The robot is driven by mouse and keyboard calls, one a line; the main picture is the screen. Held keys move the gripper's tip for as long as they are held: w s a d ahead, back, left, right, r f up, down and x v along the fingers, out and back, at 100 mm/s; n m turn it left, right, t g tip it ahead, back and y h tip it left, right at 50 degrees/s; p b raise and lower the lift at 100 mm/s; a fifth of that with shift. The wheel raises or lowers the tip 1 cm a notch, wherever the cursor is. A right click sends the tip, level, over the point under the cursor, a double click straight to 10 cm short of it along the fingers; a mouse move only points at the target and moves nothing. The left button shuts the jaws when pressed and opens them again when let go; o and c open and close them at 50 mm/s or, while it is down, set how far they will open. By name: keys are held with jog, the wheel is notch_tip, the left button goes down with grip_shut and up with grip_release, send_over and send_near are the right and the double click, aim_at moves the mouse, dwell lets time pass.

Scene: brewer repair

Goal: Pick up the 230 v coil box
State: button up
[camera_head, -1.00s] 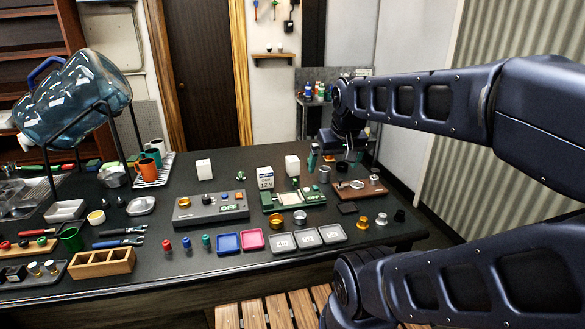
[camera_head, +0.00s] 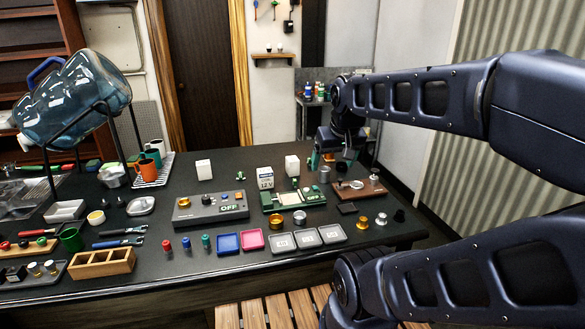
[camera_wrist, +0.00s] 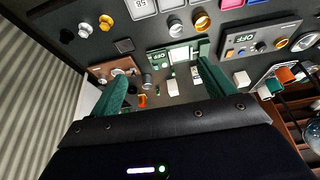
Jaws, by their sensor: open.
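Three pale boxes stand on the dark table in the head view. The middle box (camera_head: 265,180) has a label that reads 12 V. The right box (camera_head: 292,165) and the left box (camera_head: 203,169) show no readable label, so I cannot tell which is the 230 V coil box. My gripper (camera_head: 328,161) is above the table, to the right of the right box, with nothing between its fingers. In the wrist view my gripper (camera_wrist: 163,80) has its green fingers spread. The right box (camera_wrist: 172,88) shows between them. The left box (camera_wrist: 242,78) is outside the right-hand finger.
A green board (camera_head: 294,199) marked OFF lies in front of the boxes. A grey control unit (camera_head: 210,208) is left of it, and a brown wooden base (camera_head: 358,188) is to the right. Grey square trays (camera_head: 307,237) and metal rings (camera_head: 277,220) line the front.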

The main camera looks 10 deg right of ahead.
jog(key=w+r+m+g, duration=0.1)
jog(key=w+r+m, duration=0.25)
jog(key=w, duration=0.85)
jog(key=m+g, duration=0.4)
jog(key=m, duration=0.9)
send_over(294, 159)
jog(key=f, duration=1.8)
jog(key=shift+s+f, duration=0.3)
jog(key=shift+w+f+m, duration=0.25)
jog(key=shift+w+f, duration=0.1)
jog(key=shift+f, duration=0.15)
notch_tip(294, 159, down, 5)
jog(key=shift+f, duration=0.15)
jog(key=shift+w+a+f, duration=0.15)
jog(key=shift+f, duration=1.2)
jog(key=shift+w+a+f, duration=0.1)
jog(key=shift+a+f, duration=0.05)
jog(key=shift+f, duration=1.15)
jog(key=c, duration=1.2)
